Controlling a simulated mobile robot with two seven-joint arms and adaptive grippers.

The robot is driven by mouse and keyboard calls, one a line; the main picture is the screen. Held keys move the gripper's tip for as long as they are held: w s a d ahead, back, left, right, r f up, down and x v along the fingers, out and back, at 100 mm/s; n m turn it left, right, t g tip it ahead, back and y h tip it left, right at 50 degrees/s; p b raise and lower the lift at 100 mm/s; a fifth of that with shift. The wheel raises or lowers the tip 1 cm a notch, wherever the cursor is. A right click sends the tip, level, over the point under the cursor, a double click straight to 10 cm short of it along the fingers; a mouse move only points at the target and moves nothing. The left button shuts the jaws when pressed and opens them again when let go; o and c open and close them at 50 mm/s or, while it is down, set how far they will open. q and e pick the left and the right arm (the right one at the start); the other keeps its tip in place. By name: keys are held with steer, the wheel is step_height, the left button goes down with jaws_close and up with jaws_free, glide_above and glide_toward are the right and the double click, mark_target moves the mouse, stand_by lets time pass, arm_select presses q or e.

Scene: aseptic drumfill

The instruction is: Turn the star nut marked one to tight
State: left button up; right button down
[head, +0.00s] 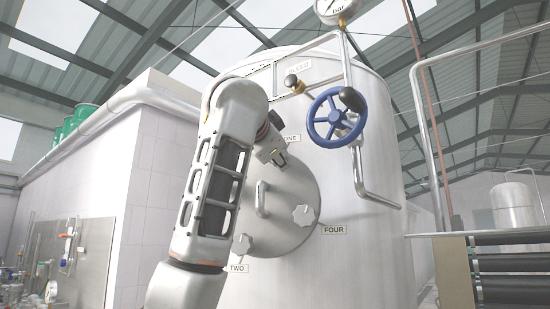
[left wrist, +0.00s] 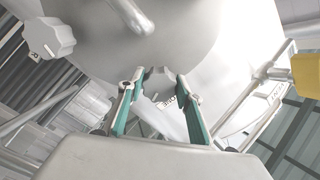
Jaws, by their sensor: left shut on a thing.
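The round steel door (head: 300,215) is on the front of the tall tank. Star nut one (left wrist: 158,76) sits at the door's upper rim, beside the label ONE (head: 291,139), which also shows in the left wrist view (left wrist: 170,102). My left gripper (head: 277,158) is at this nut; in the left wrist view its two green-lined fingers (left wrist: 157,84) are shut on the nut from both sides. In the head view the gripper mostly hides the nut. My right gripper is in neither view.
A star nut (head: 303,215) by label FOUR (head: 334,230) and another (head: 241,245) by label TWO (head: 237,268) are on the rim. A door handle (head: 261,198) stands out. A blue handwheel (head: 335,117) and pipe (head: 360,170) are close right of my gripper.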

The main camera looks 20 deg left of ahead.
arm_select(q)
steer(key=m, duration=1.1)
steer(key=shift+r, duration=0.25)
steer(key=m+p, duration=0.1)
steer(key=m, duration=0.3)
steer(key=shift+r+m, duration=0.1)
steer(key=shift+m, duration=0.2)
steer(key=m+p, duration=0.1)
steer(key=m, duration=0.3)
steer(key=shift+m, duration=0.7)
steer(key=shift+d+m+p, duration=0.1)
steer(key=shift+m+p, duration=0.25)
steer(key=shift+m, duration=0.15)
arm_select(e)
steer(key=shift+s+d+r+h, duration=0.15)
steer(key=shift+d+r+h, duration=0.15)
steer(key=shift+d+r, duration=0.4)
arm_select(q)
steer(key=shift+m, duration=0.3)
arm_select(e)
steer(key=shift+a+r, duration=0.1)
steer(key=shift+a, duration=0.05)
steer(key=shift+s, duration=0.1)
